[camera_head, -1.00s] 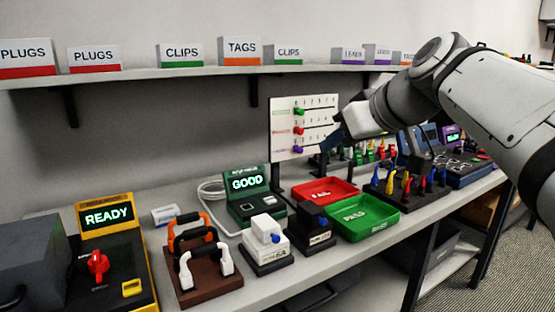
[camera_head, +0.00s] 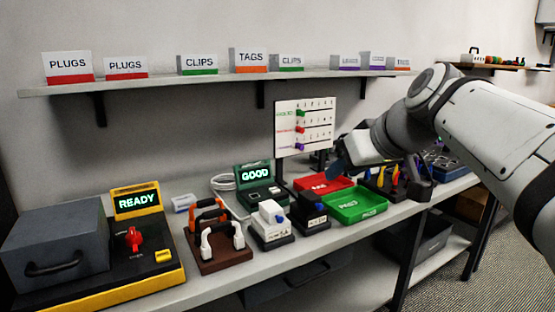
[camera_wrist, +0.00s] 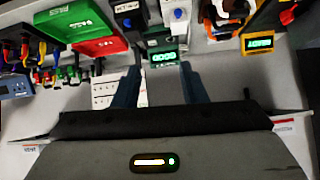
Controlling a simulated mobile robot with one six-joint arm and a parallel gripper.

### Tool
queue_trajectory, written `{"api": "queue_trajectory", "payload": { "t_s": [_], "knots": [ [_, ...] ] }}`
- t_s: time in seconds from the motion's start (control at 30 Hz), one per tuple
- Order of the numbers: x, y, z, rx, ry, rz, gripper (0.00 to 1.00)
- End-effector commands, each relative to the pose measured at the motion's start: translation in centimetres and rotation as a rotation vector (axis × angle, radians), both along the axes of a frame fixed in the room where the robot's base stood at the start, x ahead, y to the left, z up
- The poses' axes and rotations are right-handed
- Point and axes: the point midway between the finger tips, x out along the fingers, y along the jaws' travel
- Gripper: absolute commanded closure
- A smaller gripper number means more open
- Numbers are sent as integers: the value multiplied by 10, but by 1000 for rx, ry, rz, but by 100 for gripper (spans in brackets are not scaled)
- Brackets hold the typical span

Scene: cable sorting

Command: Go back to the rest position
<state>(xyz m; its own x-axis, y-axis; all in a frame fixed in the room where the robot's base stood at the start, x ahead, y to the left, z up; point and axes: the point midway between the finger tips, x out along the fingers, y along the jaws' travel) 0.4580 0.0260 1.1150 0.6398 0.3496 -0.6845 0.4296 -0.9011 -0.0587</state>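My gripper (camera_head: 340,168) is at the right of the head view, raised above the bench in front of the board and to the right of the tester. In the wrist view its two dark blue fingers (camera_wrist: 159,84) stand apart with nothing between them. Below the gripper in the head view are the red tray (camera_head: 322,184) and the green tray (camera_head: 358,205), both with no cable visible in them. The tester (camera_head: 258,183) shows GOOD in the head view. The yellow-framed machine (camera_head: 140,201) shows READY.
A shelf (camera_head: 220,80) with label cards runs along the wall above. A rack of orange and white handles (camera_head: 220,245), a white block (camera_head: 268,220) and a black block (camera_head: 312,213) stand along the bench. A grey box (camera_head: 55,240) is at the left. Floor is free at the right.

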Motion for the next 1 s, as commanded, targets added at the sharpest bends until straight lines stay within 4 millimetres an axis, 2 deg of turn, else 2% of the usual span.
{"api": "queue_trajectory", "payload": {
  "t_s": [0.03, 0.27, 0.37, 0.7, 0.8, 1.0],
  "knots": [
    [-4, 0, 3, 0, 25, -13, 62],
    [-24, -3, -17, -14, 161, -94, 62],
    [-40, -5, -28, -29, 241, -145, 62],
    [-126, -23, -70, -147, 513, -353, 62],
    [-143, -27, -79, -173, 549, -387, 62],
    [-154, -27, -88, -193, 570, -409, 62]
  ]
}}
